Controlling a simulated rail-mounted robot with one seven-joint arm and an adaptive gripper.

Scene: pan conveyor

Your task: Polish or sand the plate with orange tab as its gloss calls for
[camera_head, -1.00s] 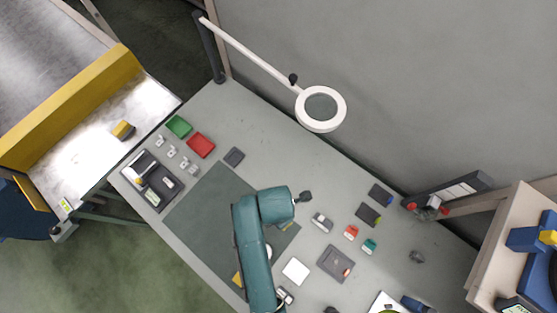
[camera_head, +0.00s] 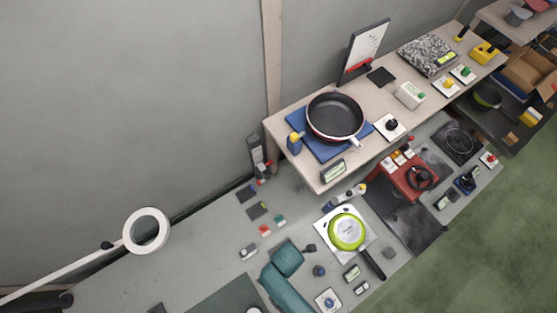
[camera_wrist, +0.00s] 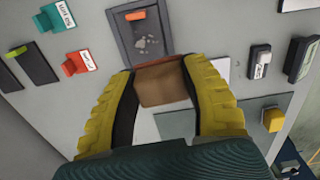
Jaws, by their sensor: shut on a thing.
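The plate with the orange tab (camera_wrist: 120,42) is a dark grey rectangle at the top of the wrist view. Its orange tab (camera_wrist: 136,15) is near its upper edge, and small pale specks mark its middle. My gripper (camera_wrist: 160,76) has yellow ribbed fingers and is shut on a brown block (camera_wrist: 163,88). The block is just below the plate in the picture and overlaps its lower edge; I cannot tell whether they touch. In the head view my arm (camera_head: 287,258) covers this part of the bench, and neither plate nor fingertips can be made out.
A red labelled piece (camera_wrist: 80,63) and a teal one (camera_wrist: 55,17) lie left of the plate. A grey device (camera_wrist: 259,61) and a dark one (camera_wrist: 303,58) lie right. A yellow block (camera_wrist: 273,120) is at lower right. A lime pan (camera_head: 347,231) stands farther right.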

